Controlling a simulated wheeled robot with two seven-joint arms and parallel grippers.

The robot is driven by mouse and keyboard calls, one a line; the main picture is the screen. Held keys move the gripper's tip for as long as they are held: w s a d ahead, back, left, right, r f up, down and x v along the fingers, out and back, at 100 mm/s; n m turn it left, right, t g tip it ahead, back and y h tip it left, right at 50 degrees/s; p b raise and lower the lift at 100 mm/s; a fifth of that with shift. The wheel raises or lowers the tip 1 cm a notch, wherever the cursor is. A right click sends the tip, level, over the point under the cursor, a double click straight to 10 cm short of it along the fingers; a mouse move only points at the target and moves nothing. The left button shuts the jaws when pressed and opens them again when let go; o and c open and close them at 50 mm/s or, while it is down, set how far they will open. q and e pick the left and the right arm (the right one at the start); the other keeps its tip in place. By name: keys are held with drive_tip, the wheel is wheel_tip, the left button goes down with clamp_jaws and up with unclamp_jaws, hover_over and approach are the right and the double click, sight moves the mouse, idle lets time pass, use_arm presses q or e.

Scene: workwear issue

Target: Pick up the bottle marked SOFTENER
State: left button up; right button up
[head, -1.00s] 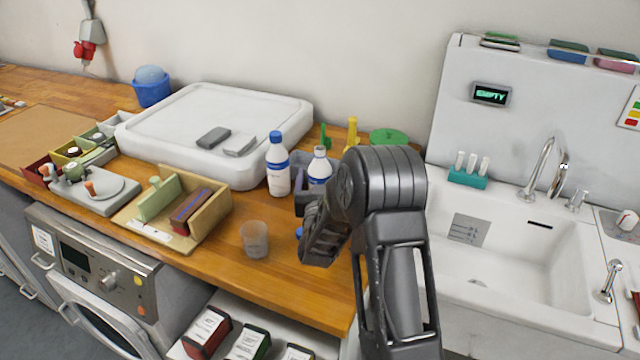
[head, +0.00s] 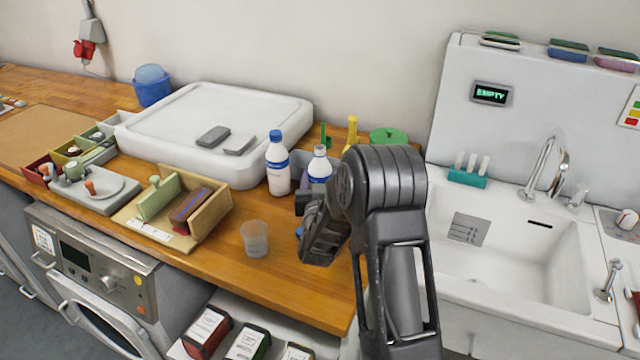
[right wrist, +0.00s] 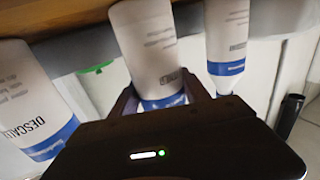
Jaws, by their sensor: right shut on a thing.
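My right gripper (head: 306,202) is at a white bottle with a blue band (head: 319,167) on the wooden counter. In the right wrist view its fingers (right wrist: 160,98) are shut on the middle bottle (right wrist: 148,45), one on each side near the blue band. That bottle's printed name is too blurred to read surely. A bottle marked DESCALER (right wrist: 25,100) is at the left of that view, and another white bottle (right wrist: 228,40) is at the right. In the head view a blue-capped bottle (head: 278,168) stands just left of the held one. My left gripper is out of view.
A clear cup (head: 255,239) stands in front of the bottles. A wooden organiser (head: 205,222) and a large white tray (head: 150,135) are to the left. A green lid (head: 388,136) lies behind my arm. A sink (head: 500,250) is at the right.

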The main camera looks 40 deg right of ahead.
clamp_jaws()
drive_tip(key=shift+r, duration=0.2)
wheel_tip(320, 180, up, 10)
drive_tip(key=b, duration=0.1)
drive_tip(key=shift+f, duration=0.15)
idle(1.0)
idle(0.8)
